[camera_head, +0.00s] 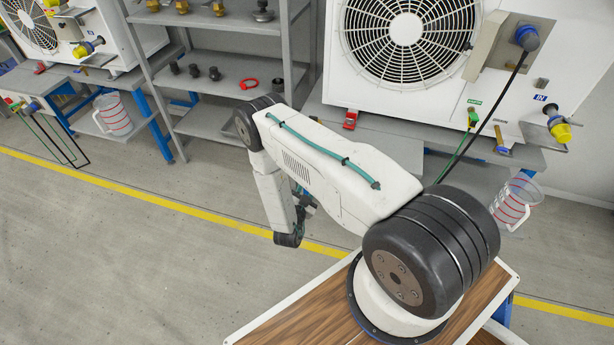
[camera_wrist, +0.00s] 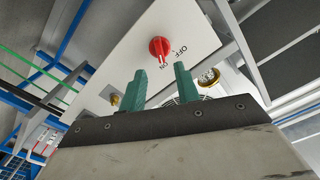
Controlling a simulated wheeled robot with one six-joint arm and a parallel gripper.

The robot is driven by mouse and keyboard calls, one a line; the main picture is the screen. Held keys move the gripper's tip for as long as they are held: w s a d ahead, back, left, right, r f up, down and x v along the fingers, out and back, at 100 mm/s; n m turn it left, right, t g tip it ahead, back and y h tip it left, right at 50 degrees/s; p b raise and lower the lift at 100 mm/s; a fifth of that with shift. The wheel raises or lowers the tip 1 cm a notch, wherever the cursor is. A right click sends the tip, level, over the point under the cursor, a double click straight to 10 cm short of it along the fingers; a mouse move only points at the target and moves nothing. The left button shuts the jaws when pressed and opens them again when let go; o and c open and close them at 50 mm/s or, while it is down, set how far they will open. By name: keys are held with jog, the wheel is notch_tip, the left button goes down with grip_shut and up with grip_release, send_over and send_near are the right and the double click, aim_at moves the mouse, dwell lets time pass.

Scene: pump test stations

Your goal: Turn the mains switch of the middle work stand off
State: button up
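In the wrist view a red rotary switch (camera_wrist: 159,46) sits on a pale panel (camera_wrist: 120,62). The lettering OFF is to its right and ON is just below it. The narrow end of the knob appears to point toward ON. My gripper (camera_wrist: 159,78) shows as two green fingers standing apart with nothing between them. The switch lies beyond the fingertips, roughly in line with the gap and not touched. In the head view my arm reaches out to the left and bends down. The switch cannot be made out there, and my gripper is mostly hidden behind the arm.
A bench (camera_head: 400,137) with a white fan unit (camera_head: 405,45) stands beyond my arm. A measuring jug (camera_head: 517,203) is at the right. Grey shelves (camera_head: 225,85) and another bench are to the left. The floor (camera_head: 120,250) at left is clear.

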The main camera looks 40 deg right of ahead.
jog(key=x, duration=0.7)
